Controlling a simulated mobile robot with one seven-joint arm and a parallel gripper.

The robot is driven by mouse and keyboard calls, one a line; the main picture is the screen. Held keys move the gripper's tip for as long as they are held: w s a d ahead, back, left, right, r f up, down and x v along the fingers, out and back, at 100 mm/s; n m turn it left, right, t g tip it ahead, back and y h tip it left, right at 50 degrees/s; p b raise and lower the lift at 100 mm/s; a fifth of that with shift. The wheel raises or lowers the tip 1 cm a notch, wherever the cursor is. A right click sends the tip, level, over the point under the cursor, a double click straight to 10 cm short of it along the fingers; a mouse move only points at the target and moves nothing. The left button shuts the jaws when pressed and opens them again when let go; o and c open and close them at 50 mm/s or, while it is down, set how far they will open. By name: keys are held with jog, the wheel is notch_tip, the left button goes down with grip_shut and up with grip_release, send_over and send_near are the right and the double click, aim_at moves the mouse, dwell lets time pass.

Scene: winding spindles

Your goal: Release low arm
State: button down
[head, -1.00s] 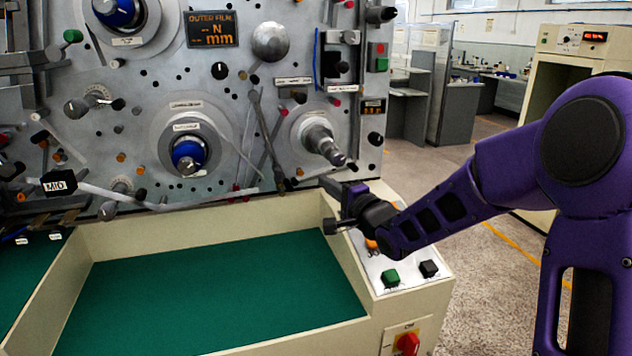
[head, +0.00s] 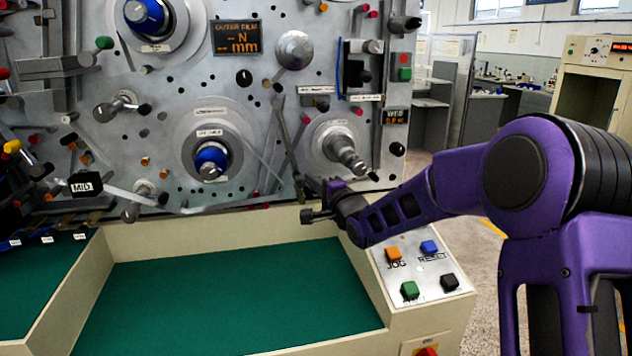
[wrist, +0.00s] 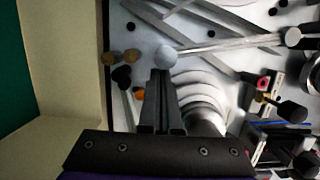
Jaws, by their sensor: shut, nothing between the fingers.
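My gripper (wrist: 161,76) is shut and empty in the wrist view. Its fingertips are right at a round grey knob (wrist: 166,55) on the end of a slim metal arm (wrist: 225,44). I cannot tell whether they touch it. This may be the low arm, but no label on it is readable. In the head view my gripper (head: 313,182) is at the machine's lower face, just left of and below the lower right spindle (head: 348,153). A lever (head: 284,135) slants down to near the fingertips there; its lower end is partly hidden.
The control panel with orange (head: 393,254), blue (head: 429,247), green (head: 410,290) and black (head: 449,282) buttons lies below my forearm. The green-floored tray (head: 230,300) is empty. A black block labelled MID (head: 85,185) is at the left. A blue-cored spindle (head: 210,162) stands left of the lever.

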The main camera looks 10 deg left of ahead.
jog(key=s+a+f+m+t+b, duration=0.1)
jog(key=s+a+m+b, duration=0.2)
jog(key=a, duration=0.3)
jog(key=shift+f+m+b, duration=0.15)
jog(key=shift+m+b, duration=0.45)
jog(key=shift+w, duration=0.1)
